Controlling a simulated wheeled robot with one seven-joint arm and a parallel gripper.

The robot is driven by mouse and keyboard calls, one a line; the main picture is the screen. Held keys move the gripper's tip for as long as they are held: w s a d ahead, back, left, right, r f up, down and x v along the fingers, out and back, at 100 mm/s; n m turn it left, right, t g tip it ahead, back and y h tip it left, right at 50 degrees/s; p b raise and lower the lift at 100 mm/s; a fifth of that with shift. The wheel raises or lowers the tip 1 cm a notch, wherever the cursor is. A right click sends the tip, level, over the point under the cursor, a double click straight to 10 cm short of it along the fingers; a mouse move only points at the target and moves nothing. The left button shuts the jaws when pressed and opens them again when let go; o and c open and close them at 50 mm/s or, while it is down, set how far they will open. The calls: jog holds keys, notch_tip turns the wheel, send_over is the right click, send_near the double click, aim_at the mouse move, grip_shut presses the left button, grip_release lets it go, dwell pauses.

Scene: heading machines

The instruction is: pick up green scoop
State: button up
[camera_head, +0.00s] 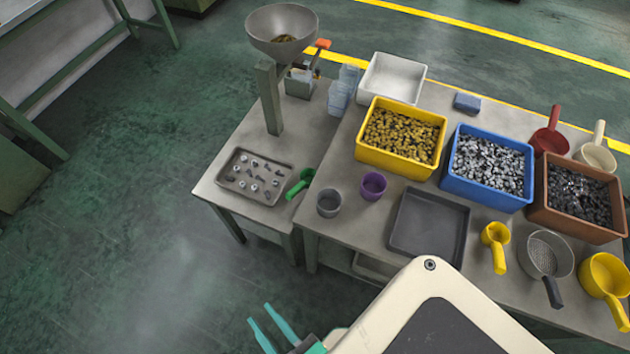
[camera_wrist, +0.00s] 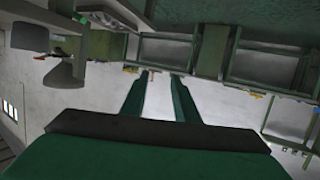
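The green scoop (camera_head: 301,183) lies on the left table, between a grey tray of small metal parts and a grey cup. Its handle points down and to the left. My gripper (camera_head: 265,325) is low in the head view, in front of the tables and apart from the scoop. Its two teal fingers are spread with nothing visible between them. In the wrist view my gripper (camera_wrist: 159,78) shows its two fingers apart, pointing toward a wall and green frames; I cannot make out the scoop there.
The parts tray (camera_head: 240,183) is left of the scoop; the grey cup (camera_head: 329,203) and purple cup (camera_head: 373,186) are right. A funnel stand (camera_head: 268,97) rises behind. Yellow (camera_head: 370,160), blue (camera_head: 480,196) and brown (camera_head: 565,226) bins fill the right table. Open floor lies left.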

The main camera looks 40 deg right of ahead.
jog(key=w+f+n+g, duration=0.1)
jog(key=w+f+n, duration=0.15)
jog(key=w, duration=0.55)
jog(key=w+f+n+g+y, duration=0.1)
jog(key=w+f, duration=0.3)
jog(key=w, duration=0.4)
jog(key=w+f+n+g, duration=0.1)
jog(key=w+f+n, duration=0.1)
jog(key=w+f, duration=0.35)
jog(key=w+d+r+n+g, duration=0.2)
jog(key=w+d+n, duration=0.2)
jog(key=w, duration=0.5)
jog(key=n+g, duration=0.8)
jog(key=n, duration=0.2)
send_near(296, 189)
jog(key=shift+w+a+f+t, duration=0.1)
jog(key=shift+w+f+t, duration=0.15)
jog(key=shift+f, duration=0.35)
jog(key=shift+w+f, duration=0.2)
jog(key=shift+f, duration=1.45)
jog(key=shift+w+f, duration=0.15)
jog(key=shift+f, duration=1.5)
jog(key=shift+w+f, duration=0.2)
jog(key=shift+f, duration=1.45)
